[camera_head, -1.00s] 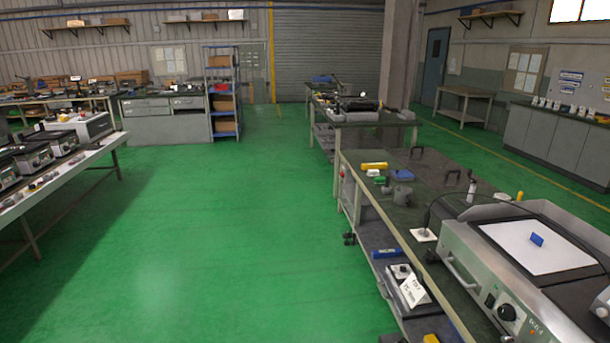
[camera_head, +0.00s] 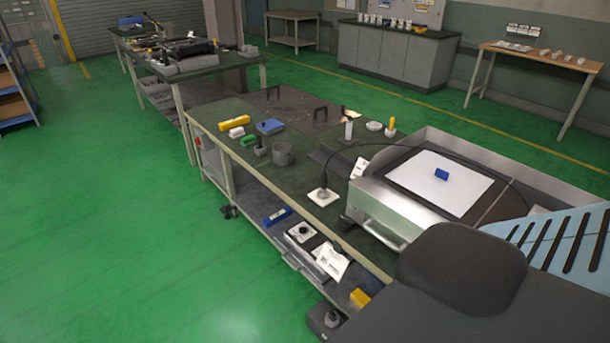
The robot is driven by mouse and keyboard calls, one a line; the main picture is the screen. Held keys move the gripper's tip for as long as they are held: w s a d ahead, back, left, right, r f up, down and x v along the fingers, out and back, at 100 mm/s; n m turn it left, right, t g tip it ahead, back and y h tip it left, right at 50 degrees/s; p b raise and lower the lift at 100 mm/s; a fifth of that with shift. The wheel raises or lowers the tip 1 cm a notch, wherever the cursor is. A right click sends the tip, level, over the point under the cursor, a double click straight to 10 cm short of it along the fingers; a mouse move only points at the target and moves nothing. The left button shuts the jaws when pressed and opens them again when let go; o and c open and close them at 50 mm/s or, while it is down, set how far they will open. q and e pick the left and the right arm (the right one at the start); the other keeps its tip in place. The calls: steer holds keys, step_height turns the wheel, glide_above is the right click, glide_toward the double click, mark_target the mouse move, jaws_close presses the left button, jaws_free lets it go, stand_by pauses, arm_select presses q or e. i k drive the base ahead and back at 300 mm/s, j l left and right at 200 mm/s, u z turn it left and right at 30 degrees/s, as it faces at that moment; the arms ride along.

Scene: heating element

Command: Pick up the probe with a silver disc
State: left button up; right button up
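A slim probe with a dark stem (camera_head: 323,183) stands on a small white square pad (camera_head: 323,197) near the front edge of the workbench (camera_head: 300,165). A thin black cable arcs from it to the right over the steel hot-plate unit (camera_head: 385,210). At this size I cannot make out a silver disc on it clearly. Neither of my gripper's fingers shows in the head view, so both grippers are out of view.
The unit carries a white sheet with a blue block (camera_head: 441,174). A grey mug (camera_head: 283,154), yellow case (camera_head: 234,123) and blue box (camera_head: 270,126) are on the bench. A shelf below holds boxes. Green floor (camera_head: 130,230) is clear at left. A dark shape blocks the lower right.

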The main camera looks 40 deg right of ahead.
mark_target(323, 193)
steer(key=i+z, duration=0.15)
steer(key=i, duration=0.55)
steer(key=i+j+z, duration=0.15)
steer(key=i, duration=0.5)
steer(key=i+z, duration=0.25)
steer(key=z, duration=0.15)
steer(key=i+j+z, duration=0.1)
steer(key=z, duration=0.35)
steer(key=i+j+z, duration=0.2)
steer(key=z, duration=0.2)
steer(key=i+z, duration=0.2)
steer(key=z, duration=0.25)
steer(key=i+j+z, duration=0.15)
steer(key=z, duration=0.3)
steer(key=i+j+z, duration=0.15)
steer(key=z, duration=0.3)
steer(key=i+j+z, duration=0.3)
steer(key=j+z, duration=0.1)
steer(key=z, duration=0.25)
steer(key=i, duration=0.05)
